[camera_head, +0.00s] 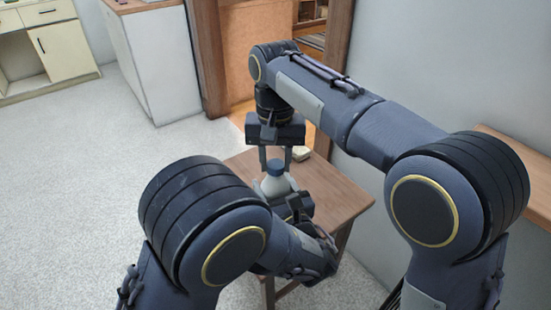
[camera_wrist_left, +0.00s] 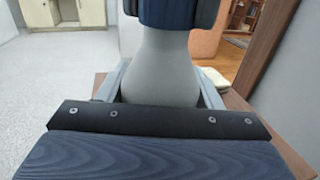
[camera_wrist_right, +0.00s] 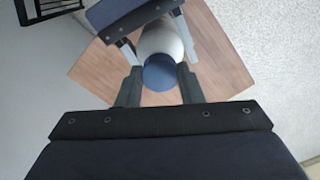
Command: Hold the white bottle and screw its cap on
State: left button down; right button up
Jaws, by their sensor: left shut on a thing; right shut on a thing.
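The white bottle (camera_head: 273,187) stands upright above the small wooden table, with its blue cap (camera_head: 276,167) at its top. My left gripper (camera_head: 275,190) is shut on the bottle's body from the near side. In the left wrist view its fingers flank the bottle (camera_wrist_left: 165,70), and the cap (camera_wrist_left: 168,12) shows above the neck. My right gripper (camera_head: 276,158) reaches down from above and is shut on the cap. In the right wrist view its fingers (camera_wrist_right: 159,80) lie on both sides of the cap (camera_wrist_right: 160,73). The cap hides the bottle's mouth and thread.
The wooden table (camera_head: 345,198) is mostly clear around the bottle. A small pale block (camera_head: 301,153) lies at its back. A wall is close on the right, with a wooden ledge (camera_head: 520,150). Open floor (camera_head: 80,190) lies left, with a white cabinet (camera_head: 165,60) behind.

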jog(key=o, duration=1.1)
jog(key=shift+c, duration=0.2)
jog(key=shift+r, duration=2.3)
jog(key=shift+c, duration=0.3)
jog(key=n, duration=0.2)
jog(key=r+n, duration=0.1)
jog(key=n, duration=0.3)
jog(key=shift+a+r, duration=0.15)
jog(key=shift+r, duration=0.1)
jog(key=n, duration=0.2)
jog(key=r+n, duration=0.1)
jog(key=n, duration=0.1)
jog(key=r+n, duration=0.1)
jog(key=n, duration=0.1)
